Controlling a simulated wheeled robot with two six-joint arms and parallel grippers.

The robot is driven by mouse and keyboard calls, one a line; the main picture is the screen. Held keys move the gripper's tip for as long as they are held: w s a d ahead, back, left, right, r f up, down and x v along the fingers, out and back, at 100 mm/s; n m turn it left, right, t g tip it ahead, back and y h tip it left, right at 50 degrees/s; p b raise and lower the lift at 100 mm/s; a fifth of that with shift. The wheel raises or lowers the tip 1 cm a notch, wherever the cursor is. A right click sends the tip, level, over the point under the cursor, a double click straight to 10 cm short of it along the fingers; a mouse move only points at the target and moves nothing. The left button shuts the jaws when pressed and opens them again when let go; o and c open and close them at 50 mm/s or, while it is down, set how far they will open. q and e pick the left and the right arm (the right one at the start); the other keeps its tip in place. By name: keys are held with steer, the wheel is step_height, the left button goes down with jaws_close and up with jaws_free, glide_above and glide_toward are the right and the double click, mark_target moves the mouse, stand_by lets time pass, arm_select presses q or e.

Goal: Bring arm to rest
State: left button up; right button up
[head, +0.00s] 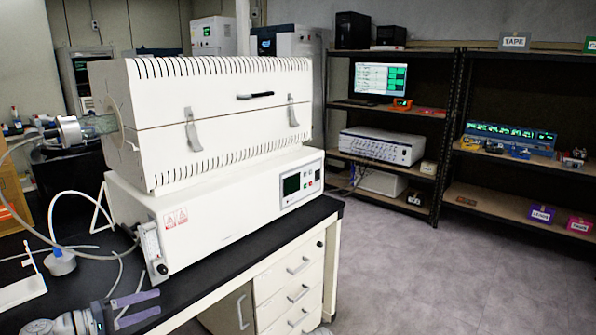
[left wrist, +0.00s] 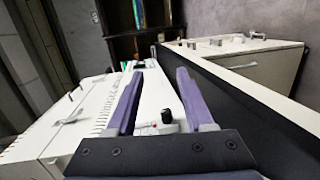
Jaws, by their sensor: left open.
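My left gripper (head: 138,307) is at the bottom left of the head view, low in front of the white furnace unit and over the black bench top. Its two purple fingers are apart with nothing between them. In the left wrist view the open fingers (left wrist: 156,98) point along the bench, with the white unit beyond and between them. My right gripper is in neither view.
A white tube furnace (head: 215,115) sits on its control base (head: 240,200) on the black bench (head: 260,245). A round base with a tube (head: 60,262) and a white bracket (head: 20,290) stand left. Drawers (head: 290,290) are below. Grey floor (head: 430,275) is clear at right.

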arm_select(q)
steer(key=s+d+f+m+g+y, duration=0.15)
steer(key=d+f+g, duration=0.3)
steer(key=d, duration=0.55)
steer(key=s+d+f+m+g+y, duration=0.1)
steer(key=d+f+m+g, duration=0.25)
steer(key=d+f, duration=0.4)
steer(key=s+d+f+m+g+y, duration=0.2)
steer(key=s+d+f+m+y, duration=0.15)
steer(key=s+d+y, duration=0.2)
steer(key=s+d+f+m+g+y, duration=0.1)
steer(key=s+d+f+m+y, duration=0.2)
steer(key=s+d+m+y, duration=0.25)
step_height(320, 180, up, 18)
steer(key=d+n+p, duration=0.1)
steer(key=p, duration=1.6)
steer(key=shift+d+f+n, duration=0.15)
steer(key=shift+d+n, duration=0.2)
steer(key=shift+n, duration=0.05)
